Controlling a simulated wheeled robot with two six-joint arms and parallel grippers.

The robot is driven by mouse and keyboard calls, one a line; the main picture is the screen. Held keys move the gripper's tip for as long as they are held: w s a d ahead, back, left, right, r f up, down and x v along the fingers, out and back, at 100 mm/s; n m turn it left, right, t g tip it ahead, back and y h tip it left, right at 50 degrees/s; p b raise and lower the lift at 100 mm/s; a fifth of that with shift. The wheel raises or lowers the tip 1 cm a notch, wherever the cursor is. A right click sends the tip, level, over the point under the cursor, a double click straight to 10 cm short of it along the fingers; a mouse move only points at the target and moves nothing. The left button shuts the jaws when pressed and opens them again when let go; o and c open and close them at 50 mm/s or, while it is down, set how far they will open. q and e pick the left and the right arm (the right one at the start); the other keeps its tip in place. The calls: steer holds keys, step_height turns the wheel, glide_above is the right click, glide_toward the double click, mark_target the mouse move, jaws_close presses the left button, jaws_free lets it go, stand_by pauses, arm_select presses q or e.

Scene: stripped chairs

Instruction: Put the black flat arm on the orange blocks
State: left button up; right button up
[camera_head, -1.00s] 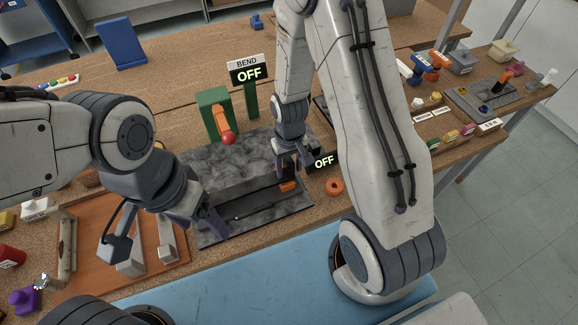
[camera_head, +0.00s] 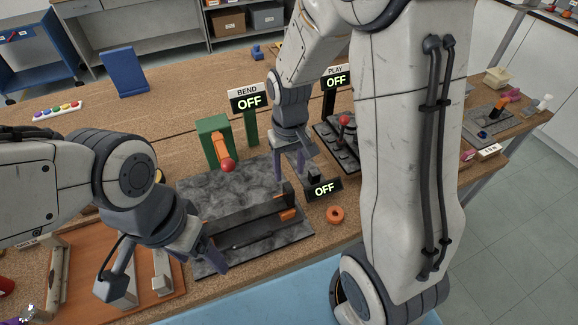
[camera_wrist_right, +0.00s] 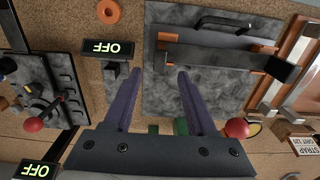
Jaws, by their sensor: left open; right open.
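The black flat arm (camera_head: 245,210) lies across the dark grey slab (camera_head: 228,180); it also shows in the right wrist view (camera_wrist_right: 215,53). An orange block (camera_head: 288,214) sits by its right end in the head view. In the right wrist view orange (camera_wrist_right: 167,37) shows on both sides of that end; I cannot tell whether the arm touches it. My right gripper (camera_head: 291,170) is open and empty above the slab's right edge; its fingers show in the wrist view (camera_wrist_right: 158,78). My left gripper (camera_head: 207,256) is open near the arm's left end, its fingertips partly hidden.
An OFF display box (camera_head: 324,188) and an orange ring (camera_head: 335,214) lie right of the slab. A green stand with a red-ball lever (camera_head: 228,165) is behind it. A joystick panel (camera_head: 340,140) stands further right. An orange tray (camera_head: 90,258) lies at left.

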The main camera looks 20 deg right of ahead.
steer(key=shift+r, duration=0.45)
steer(key=s+a+r+n, duration=0.3)
steer(key=s+a, duration=0.3)
steer(key=s, duration=0.3)
steer(key=s+a+r+n+y, duration=0.1)
steer(key=s+a+r+n, duration=0.2)
steer(key=s+a, duration=0.3)
steer(key=s+r, duration=0.1)
steer(key=s, duration=0.2)
steer(key=shift+a+r+n, duration=0.25)
steer(key=shift+n, duration=0.15)
steer(key=shift+s, duration=0.1)
